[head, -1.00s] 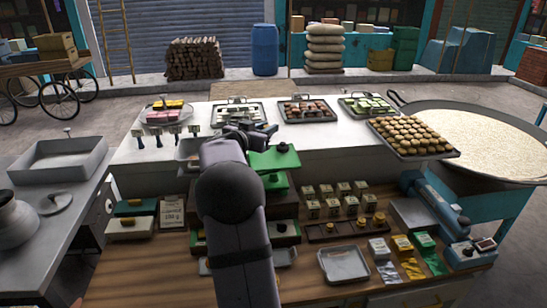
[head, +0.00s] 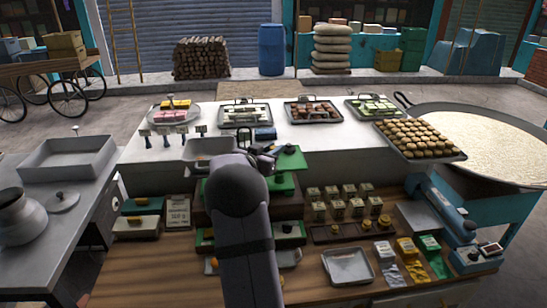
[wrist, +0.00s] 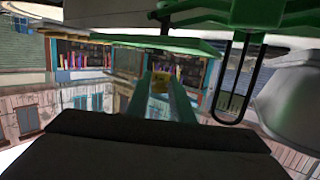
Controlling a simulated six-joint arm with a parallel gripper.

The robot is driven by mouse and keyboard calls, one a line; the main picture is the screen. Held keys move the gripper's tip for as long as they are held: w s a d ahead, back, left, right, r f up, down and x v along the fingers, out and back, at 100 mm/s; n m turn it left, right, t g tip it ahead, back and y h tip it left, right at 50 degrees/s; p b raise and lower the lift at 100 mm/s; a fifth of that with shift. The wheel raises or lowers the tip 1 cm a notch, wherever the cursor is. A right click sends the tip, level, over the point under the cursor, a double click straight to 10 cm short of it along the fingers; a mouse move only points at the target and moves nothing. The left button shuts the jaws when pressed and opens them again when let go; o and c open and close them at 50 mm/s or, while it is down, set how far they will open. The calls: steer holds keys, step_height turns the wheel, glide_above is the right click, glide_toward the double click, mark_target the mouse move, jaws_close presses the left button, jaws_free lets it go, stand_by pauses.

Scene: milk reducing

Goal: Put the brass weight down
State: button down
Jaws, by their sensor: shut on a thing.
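My gripper (head: 262,158) is at the end of my raised arm, beside the green plate of the scale (head: 294,160). In the head view the held weight cannot be made out. A grey metal pan (head: 208,147) is on the scale's left side. Other brass weights (head: 384,221) stand in a dark wooden block (head: 345,238) on the lower shelf.
Several small boxes (head: 340,208) stand behind the block. A square metal tray (head: 347,266) lies in front. Sweet trays (head: 307,111) line the white counter (head: 330,138). A tray of round sweets (head: 420,140) overlaps the large pan (head: 490,145) at right.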

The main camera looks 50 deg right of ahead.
steer(key=shift+f, duration=1.55)
steer(key=shift+f, duration=0.15)
steer(key=c, duration=1.6)
jaws_free()
steer(key=shift+o, duration=0.2)
steer(key=b+v, duration=0.3)
steer(key=v, duration=0.9)
steer(key=shift+r, duration=0.25)
